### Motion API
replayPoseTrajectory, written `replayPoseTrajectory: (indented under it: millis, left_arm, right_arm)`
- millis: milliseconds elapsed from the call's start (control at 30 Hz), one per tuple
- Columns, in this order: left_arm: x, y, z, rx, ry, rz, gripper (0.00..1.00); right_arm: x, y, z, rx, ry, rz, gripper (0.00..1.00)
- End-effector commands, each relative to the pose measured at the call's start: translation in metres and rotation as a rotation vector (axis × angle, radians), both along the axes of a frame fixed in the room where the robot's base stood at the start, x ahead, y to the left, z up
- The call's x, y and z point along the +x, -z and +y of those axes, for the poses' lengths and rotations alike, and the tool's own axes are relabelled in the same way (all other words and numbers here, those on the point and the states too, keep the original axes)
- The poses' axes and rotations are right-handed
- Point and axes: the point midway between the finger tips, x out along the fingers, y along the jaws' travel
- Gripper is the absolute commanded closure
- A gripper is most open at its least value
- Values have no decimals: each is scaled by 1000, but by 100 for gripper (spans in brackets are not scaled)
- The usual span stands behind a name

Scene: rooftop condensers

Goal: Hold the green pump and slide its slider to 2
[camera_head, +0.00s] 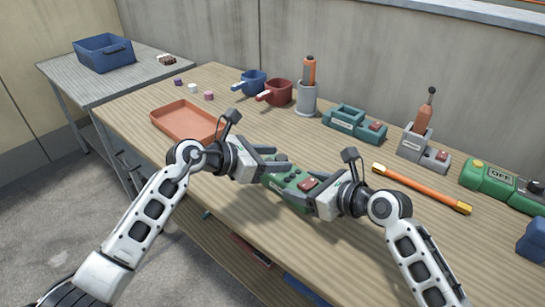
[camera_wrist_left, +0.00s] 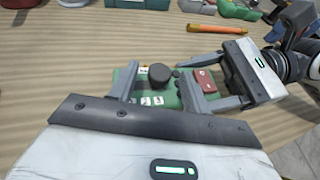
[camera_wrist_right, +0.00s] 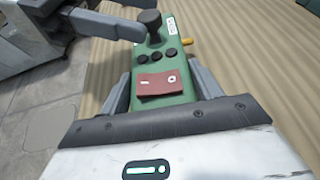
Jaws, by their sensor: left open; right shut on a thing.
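The green pump (camera_head: 290,186) lies on the workbench between my two grippers. It has a red rocker switch (camera_wrist_right: 158,84), a row of small black buttons and a black slider knob (camera_wrist_left: 160,75). White number labels (camera_wrist_left: 148,101) show near the knob, too small to read, so I cannot tell its setting. My right gripper (camera_wrist_right: 160,88) is shut on the pump's body at the switch end. My left gripper (camera_wrist_left: 157,88) is open at the pump's other end, its fingers on either side of the knob with gaps visible.
An orange tray (camera_head: 190,122) lies to the left. Blue (camera_head: 250,83) and red (camera_head: 277,93) pots, a grey holder (camera_head: 307,99), a teal device (camera_head: 354,125), a grey device (camera_head: 412,146) and an orange bar (camera_head: 423,188) stand or lie behind and right. The front left bench is clear.

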Motion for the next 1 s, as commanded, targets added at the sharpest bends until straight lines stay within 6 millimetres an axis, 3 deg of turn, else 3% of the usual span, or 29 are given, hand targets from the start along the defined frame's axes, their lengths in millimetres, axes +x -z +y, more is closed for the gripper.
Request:
replayPoseTrajectory:
  millis: [233, 400, 433, 700, 967, 1000]
  left_arm:
    - [0, 0, -1, 1, 0, -1, 52]
    - [0, 0, 0, 1, 0, -1, 99]
    - [0, 0, 0, 1, 0, -1, 100]
    - [13, 0, 15, 5, -2, 0, 100]
    - [13, 0, 15, 0, -1, 0, 100]
    - [13, 0, 15, 0, -1, 0, 63]
  right_arm:
    - [0, 1, -1, -2, 1, 0, 79]
    - [0, 1, -1, -2, 1, 0, 79]
    - [0, 1, -1, -2, 1, 0, 79]
    - [0, 1, -1, -2, 1, 0, 79]
    - [0, 1, -1, -2, 1, 1, 79]
    - [0, 1, -1, -2, 1, 1, 79]
